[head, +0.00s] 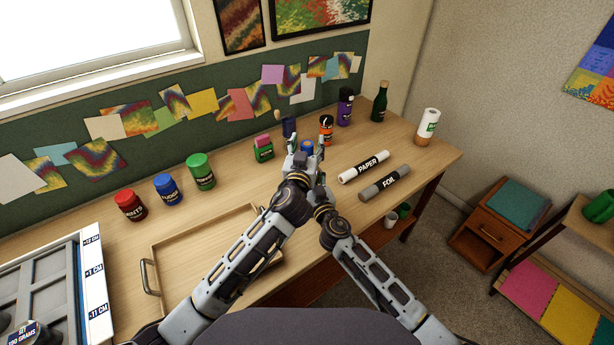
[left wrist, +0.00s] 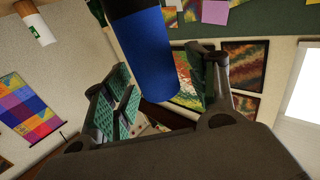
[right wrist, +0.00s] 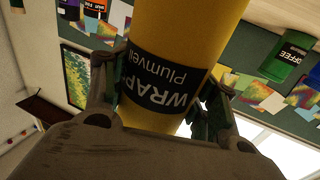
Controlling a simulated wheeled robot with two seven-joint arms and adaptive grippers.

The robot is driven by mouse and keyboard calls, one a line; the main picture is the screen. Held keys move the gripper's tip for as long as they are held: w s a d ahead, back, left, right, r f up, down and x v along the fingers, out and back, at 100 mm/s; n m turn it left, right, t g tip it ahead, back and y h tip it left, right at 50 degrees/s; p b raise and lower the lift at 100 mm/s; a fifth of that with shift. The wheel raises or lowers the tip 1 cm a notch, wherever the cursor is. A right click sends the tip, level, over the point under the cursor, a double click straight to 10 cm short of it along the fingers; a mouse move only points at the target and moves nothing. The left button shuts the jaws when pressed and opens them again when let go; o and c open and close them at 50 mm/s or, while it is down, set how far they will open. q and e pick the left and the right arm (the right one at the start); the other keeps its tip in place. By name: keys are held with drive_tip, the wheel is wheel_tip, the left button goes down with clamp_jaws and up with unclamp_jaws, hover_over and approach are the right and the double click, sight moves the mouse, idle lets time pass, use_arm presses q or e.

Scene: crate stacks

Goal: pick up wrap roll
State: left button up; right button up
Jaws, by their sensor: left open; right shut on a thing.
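The wrap roll (right wrist: 190,40) is yellow with a black label reading "WRAP". It fills the middle of the right wrist view, between the fingers of my right gripper (right wrist: 160,95), which is shut on it. I cannot make the roll out in the head view. My left gripper (head: 301,157) is open over the table's middle. In the left wrist view, a blue cylinder with a dark end (left wrist: 147,50) shows in front of and between the open fingers of that gripper (left wrist: 160,88). I cannot tell whether they touch it.
A paper roll (head: 349,175) and a foil roll (head: 374,188) lie to the right. Several jars stand at the back left, a green one (head: 200,170) among them. Bottles stand at the back right. A wooden tray (head: 165,235) lies on the front left of the table.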

idle(0.3)
use_arm(q)
clamp_jaws()
drive_tip(key=shift+r, duration=0.1)
idle(0.4)
wheel_tip(320, 180, up, 18)
idle(0.7)
idle(1.0)
use_arm(e)
drive_tip(key=o, duration=1.1)
